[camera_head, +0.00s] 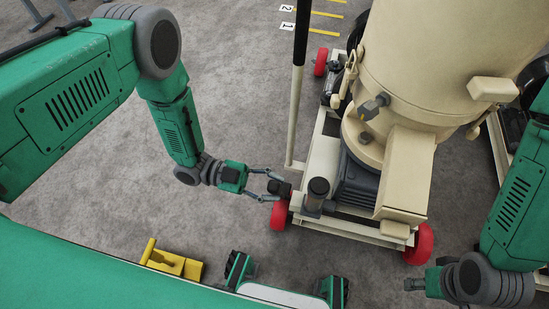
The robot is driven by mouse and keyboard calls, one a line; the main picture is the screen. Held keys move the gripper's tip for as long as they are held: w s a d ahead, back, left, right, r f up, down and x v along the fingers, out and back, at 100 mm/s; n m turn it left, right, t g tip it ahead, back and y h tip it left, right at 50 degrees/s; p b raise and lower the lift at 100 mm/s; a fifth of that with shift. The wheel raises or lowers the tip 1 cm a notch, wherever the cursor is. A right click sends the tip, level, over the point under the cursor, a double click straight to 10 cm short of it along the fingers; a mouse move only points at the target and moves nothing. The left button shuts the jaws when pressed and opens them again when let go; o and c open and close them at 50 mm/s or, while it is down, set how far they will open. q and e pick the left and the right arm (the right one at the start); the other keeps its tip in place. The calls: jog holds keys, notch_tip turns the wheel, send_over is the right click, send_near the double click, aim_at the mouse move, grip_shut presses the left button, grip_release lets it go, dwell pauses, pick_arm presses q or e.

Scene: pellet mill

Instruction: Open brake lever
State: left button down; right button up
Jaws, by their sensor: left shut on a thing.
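The cream pellet mill (410,60) stands on a wheeled cream frame with red casters. My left gripper (275,187) is at the frame's near-left corner, with its fingers shut around a small dark part, which I take to be the brake lever (284,189). This part sits just above the near-left red wheel (279,215). The fingers partly cover it, and its exact angle is hard to make out. My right gripper (418,284) is at the lower right, below the near-right red wheel (420,245) and apart from it. Its fingers are too small to read.
A tall pole with a black grip (301,35) rises from the frame's left side. Numbered yellow floor lines (325,14) are at the top. Grey floor left of the mill is clear.

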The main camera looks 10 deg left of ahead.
pick_arm(q)
jog(key=s+f+m, duration=0.2)
jog(key=s+f, duration=0.1)
jog(key=s, duration=0.3)
jog(key=shift+a+f+p, duration=0.15)
jog(key=shift+a+p, duration=0.1)
jog(key=shift+p, duration=0.05)
jog(key=c, duration=1.2)
grip_release()
jog(key=shift+s+d, duration=0.1)
jog(key=shift+d, duration=0.05)
jog(key=a, duration=1.2)
jog(key=shift+w+a, duration=0.15)
jog(key=shift+w, duration=0.05)
jog(key=shift+w, duration=0.1)
